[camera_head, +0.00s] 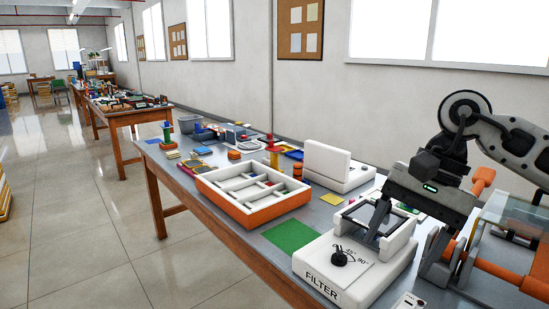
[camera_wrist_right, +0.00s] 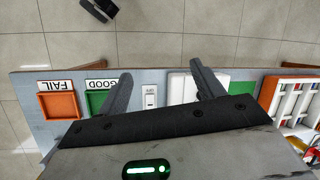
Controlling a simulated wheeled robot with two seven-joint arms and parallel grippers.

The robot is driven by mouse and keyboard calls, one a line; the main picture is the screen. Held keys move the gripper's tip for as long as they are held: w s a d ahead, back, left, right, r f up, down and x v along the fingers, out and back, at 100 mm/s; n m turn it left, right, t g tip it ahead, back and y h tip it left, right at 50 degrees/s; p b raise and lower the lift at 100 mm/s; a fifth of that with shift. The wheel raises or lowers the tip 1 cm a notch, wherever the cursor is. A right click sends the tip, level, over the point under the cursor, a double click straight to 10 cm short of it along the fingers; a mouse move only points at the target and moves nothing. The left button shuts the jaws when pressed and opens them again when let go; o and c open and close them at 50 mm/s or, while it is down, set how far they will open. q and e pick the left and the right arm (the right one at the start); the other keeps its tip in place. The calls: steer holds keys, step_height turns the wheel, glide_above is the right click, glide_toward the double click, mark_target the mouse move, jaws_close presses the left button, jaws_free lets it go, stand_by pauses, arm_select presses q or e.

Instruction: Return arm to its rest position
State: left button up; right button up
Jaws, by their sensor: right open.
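My right arm comes in from the right in the head view. Its dark grey gripper (camera_head: 403,248) points downward over the right side of the white FILTER box (camera_head: 330,278). In the right wrist view my right gripper (camera_wrist_right: 163,84) has its two fingers wide apart, with nothing between them. Below the fingers lie a white switch plate (camera_wrist_right: 150,97) and part of the white box. I cannot tell the exact height above the table. My left gripper is not in view.
A green mat (camera_head: 289,236) and an orange-white compartment tray (camera_head: 262,212) lie left of the FILTER box. A white hinged device (camera_head: 338,180) stands behind. The wrist view shows an orange FAIL tray (camera_wrist_right: 59,106) and a green GOOD tray (camera_wrist_right: 96,101). Floor in front is clear.

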steer(key=s+a+m+t+y+p, duration=0.1)
steer(key=s+a+m+y, duration=0.2)
steer(key=a+m+y, duration=0.65)
steer(key=s+a+m+y, duration=0.3)
steer(key=a+m+y, duration=0.6)
steer(key=a, duration=0.2)
steer(key=w+d+f+m+t+h, duration=0.1)
steer(key=d+f+m+t+h, duration=0.25)
steer(key=m+t, duration=0.45)
steer(key=w+d+f+m+t+h, duration=0.2)
steer(key=f+m+t+h, duration=0.2)
steer(key=m, duration=0.9)
steer(key=w+d+f+m+t+h, duration=0.1)
steer(key=d+f+m+t+h, duration=0.25)
steer(key=m+t, duration=0.45)
steer(key=s+d+f+m+g+h, duration=0.3)
steer(key=s+f+m, duration=0.3)
steer(key=f+m, duration=0.2)
steer(key=s+d+f+m+g+h+p, duration=0.1)
steer(key=s+d+f+m+g+h, duration=0.3)
steer(key=f, duration=0.6)
steer(key=s+m+g+h, duration=0.1)
steer(key=s+m+g, duration=0.1)
steer(key=m, duration=0.1)
steer(key=shift+f+m, duration=0.3)
steer(key=shift+m, duration=0.05)
steer(key=shift+c, duration=0.2)
